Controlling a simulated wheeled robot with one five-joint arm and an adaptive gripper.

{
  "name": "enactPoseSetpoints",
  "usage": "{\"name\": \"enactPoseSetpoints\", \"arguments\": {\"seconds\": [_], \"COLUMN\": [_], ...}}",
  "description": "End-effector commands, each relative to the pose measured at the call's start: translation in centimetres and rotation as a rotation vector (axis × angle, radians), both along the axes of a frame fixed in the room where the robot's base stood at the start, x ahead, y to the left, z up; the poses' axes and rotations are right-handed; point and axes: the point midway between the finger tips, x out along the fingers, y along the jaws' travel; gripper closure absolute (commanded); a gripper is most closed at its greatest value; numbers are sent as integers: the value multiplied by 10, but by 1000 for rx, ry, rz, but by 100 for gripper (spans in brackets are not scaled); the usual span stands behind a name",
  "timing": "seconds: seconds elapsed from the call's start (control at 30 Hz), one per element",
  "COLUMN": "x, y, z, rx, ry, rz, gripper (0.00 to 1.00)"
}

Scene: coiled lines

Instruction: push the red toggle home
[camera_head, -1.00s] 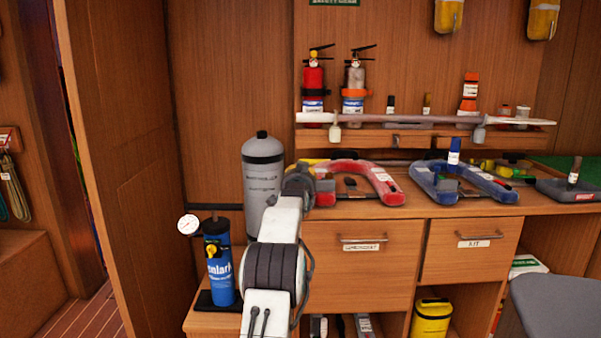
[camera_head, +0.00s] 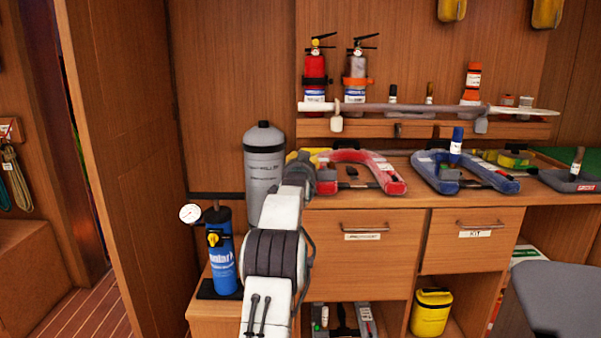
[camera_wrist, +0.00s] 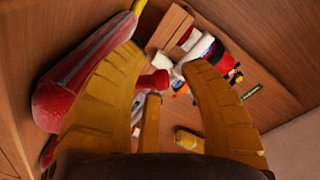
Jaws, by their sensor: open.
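My gripper (camera_wrist: 165,62) is open, its yellow fingers spread apart in the wrist view. In the head view my arm mostly hides it, with a yellow part showing above the left end of the red horseshoe-shaped vest (camera_head: 378,172) on the counter. In the wrist view the vest (camera_wrist: 75,95) lies left of and behind the left finger. A small red knob-like piece (camera_wrist: 157,80) shows between the fingers; I cannot tell whether it is the toggle or whether it touches a finger. No toggle can be made out clearly in the head view.
A grey cylinder (camera_head: 264,165) stands close left of my arm, with a blue pump (camera_head: 221,255) and gauge below. A blue vest (camera_head: 465,175) lies to the right. A shelf behind holds a red extinguisher (camera_head: 315,68) and a long pole (camera_head: 400,107). Drawers are below.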

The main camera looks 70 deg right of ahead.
Motion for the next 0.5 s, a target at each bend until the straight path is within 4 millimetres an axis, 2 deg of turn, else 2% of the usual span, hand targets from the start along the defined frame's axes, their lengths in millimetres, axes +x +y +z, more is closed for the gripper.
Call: {"name": "enactPoseSetpoints", "arguments": {"seconds": [0.5], "x": [-12], "y": [52], "z": [3], "rx": [0], "ry": [0], "rz": [0], "gripper": [60]}}
